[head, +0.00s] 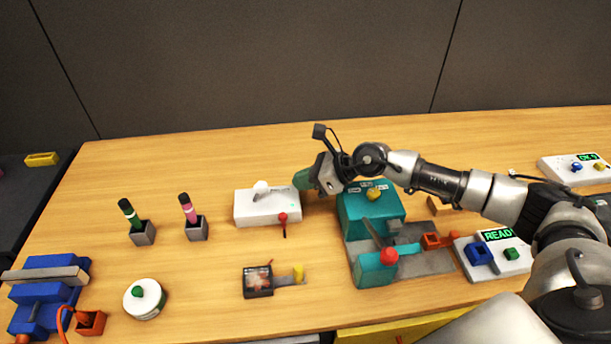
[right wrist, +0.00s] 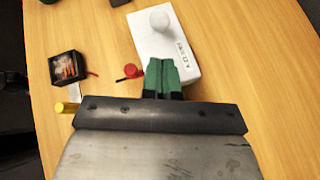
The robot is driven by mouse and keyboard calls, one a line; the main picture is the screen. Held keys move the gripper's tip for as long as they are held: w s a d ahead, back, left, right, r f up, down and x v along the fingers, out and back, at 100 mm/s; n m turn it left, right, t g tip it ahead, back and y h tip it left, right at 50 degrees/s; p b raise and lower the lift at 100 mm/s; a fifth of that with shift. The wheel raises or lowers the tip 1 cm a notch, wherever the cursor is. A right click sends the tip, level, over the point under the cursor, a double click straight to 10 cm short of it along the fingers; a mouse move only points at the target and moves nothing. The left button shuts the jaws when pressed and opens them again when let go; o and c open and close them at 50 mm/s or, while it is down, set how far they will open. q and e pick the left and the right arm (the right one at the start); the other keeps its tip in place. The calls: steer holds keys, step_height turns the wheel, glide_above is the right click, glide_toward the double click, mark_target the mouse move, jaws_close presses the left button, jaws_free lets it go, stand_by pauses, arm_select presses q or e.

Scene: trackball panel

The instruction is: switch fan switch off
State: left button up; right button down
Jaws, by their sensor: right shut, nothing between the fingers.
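A white box (head: 252,212) stands at the middle of the table, with a white round-topped lever (head: 262,188) on its top; I take it for the fan switch. Its small print cannot be read for sure. The box (right wrist: 183,49) and the lever's white ball (right wrist: 160,18) also show in the right wrist view. My right gripper (head: 303,181) is shut and empty, its green fingertips (right wrist: 162,75) at the box's right end in the head view, apart from the lever. Whether they touch the box cannot be told. My left gripper is not in view.
A red-knobbed lever (head: 283,217) sticks out at the box's front. A teal machine (head: 370,207) with a red-topped handle (head: 388,255) stands right of it. A dark picture box (head: 257,281) lies in front. Two pens in holders (head: 143,234) (head: 197,229) stand left, with bare table between.

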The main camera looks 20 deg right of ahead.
mark_target(258, 193)
steer(key=x, duration=0.6)
steer(key=shift+w+a+f+p, duration=0.15)
steer(key=shift+a+p, duration=0.1)
steer(key=shift+p, duration=0.15)
